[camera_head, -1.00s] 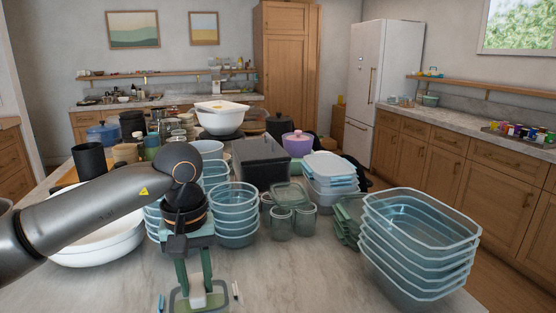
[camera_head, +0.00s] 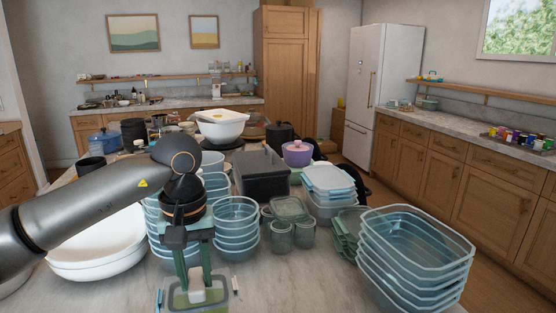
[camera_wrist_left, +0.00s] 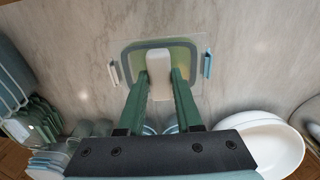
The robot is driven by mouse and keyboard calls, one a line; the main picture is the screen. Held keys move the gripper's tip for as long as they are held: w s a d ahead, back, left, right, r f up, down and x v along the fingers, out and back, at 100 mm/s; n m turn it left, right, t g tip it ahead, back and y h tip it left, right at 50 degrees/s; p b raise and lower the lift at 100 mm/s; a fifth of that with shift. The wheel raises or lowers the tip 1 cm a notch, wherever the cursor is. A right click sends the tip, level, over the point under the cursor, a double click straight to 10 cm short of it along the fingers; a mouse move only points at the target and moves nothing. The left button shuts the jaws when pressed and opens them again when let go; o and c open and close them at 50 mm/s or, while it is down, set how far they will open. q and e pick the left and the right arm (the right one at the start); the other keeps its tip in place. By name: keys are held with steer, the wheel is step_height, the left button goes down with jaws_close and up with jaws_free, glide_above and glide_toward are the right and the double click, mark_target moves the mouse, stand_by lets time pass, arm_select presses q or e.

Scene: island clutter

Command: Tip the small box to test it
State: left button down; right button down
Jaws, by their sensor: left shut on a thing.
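The small box (camera_head: 180,300) is a low, see-through container with a grey rim and a greenish inside, at the front of the counter. In the left wrist view, the box (camera_wrist_left: 188,48) has a pale clip at its left side and a blue clip at its right. My left gripper (camera_head: 195,292) points down over it, its green fingers (camera_wrist_left: 160,75) shut on a white upright piece at the box's middle. The box looks about level; I cannot tell whether it touches the counter. My right gripper is not in view.
Stacked clear-blue tubs (camera_head: 415,255) stand at the right and stacked round bowls (camera_head: 236,228) behind the gripper. Glass jars (camera_head: 281,236) stand behind to the right. A large white bowl (camera_head: 100,262) is at the left. The counter (camera_head: 300,285) is bare right of the box.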

arm_select(q)
steer(key=shift+r, duration=0.1)
steer(key=shift+b, duration=0.5)
steer(key=t+b, duration=0.2)
steer(key=b, duration=0.1)
steer(key=t+y+b, duration=0.1)
steer(key=t+b, duration=0.1)
steer(key=b, duration=0.2)
steer(key=shift+f, duration=0.35)
steer(key=t+b, duration=0.2)
steer(key=b, duration=0.1)
steer(key=shift+t+y+b, duration=0.3)
steer(key=shift+y+b, duration=0.1)
steer(key=t+y+b, duration=0.1)
steer(key=t+b, duration=0.2)
steer(key=b, duration=0.2)
steer(key=shift+r+t+b, duration=0.15)
steer(key=shift+t+b, duration=0.15)
steer(key=shift+b, duration=0.25)
steer(key=shift+r, duration=0.25)
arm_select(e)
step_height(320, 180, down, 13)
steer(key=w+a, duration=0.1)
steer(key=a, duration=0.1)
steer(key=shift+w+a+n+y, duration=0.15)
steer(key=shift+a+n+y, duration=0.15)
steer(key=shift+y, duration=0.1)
